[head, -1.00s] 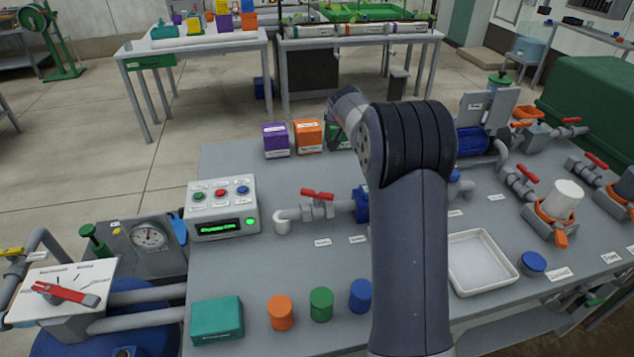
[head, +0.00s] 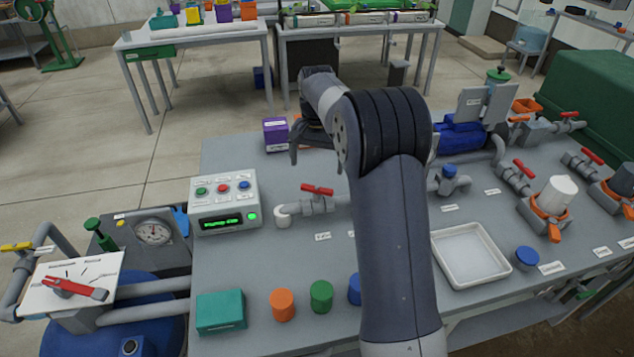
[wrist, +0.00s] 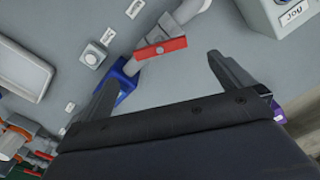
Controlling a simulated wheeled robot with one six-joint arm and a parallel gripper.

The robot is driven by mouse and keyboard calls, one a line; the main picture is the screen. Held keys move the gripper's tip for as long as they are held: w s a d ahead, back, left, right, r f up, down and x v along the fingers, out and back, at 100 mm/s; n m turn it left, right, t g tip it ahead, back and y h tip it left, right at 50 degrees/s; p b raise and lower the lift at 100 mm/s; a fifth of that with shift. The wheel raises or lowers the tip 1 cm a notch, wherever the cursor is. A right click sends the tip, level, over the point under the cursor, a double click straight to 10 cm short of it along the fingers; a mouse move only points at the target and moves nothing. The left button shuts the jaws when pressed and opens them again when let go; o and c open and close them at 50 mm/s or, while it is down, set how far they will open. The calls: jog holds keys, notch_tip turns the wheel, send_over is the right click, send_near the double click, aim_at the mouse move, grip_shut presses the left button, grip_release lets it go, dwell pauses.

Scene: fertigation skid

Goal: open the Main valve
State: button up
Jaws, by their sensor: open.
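A valve with a red lever handle (head: 317,190) sits on a grey pipe on the grey bench, right of the control box. The labels are too small to read, so I cannot tell whether this is the Main valve. In the wrist view the red handle (wrist: 160,48) lies at a slant to its pipe. My gripper (wrist: 160,70) is open and empty, its fingers on either side of the handle in the picture, apart from it. In the head view my gripper (head: 305,150) is beyond the valve, above the bench, partly hidden by my arm.
A control box (head: 223,203) with coloured buttons stands left of the valve. A purple box (head: 275,135) is behind it. Coloured cylinders and a teal box (head: 221,311) line the front. A white tray (head: 470,256) lies right of my arm. More red-handled valves (head: 525,169) stand at the right.

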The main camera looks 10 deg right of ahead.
aim_at(317, 188)
notch_tip(317, 188, down, 8)
dwell(0.5)
jog(key=c, duration=0.9)
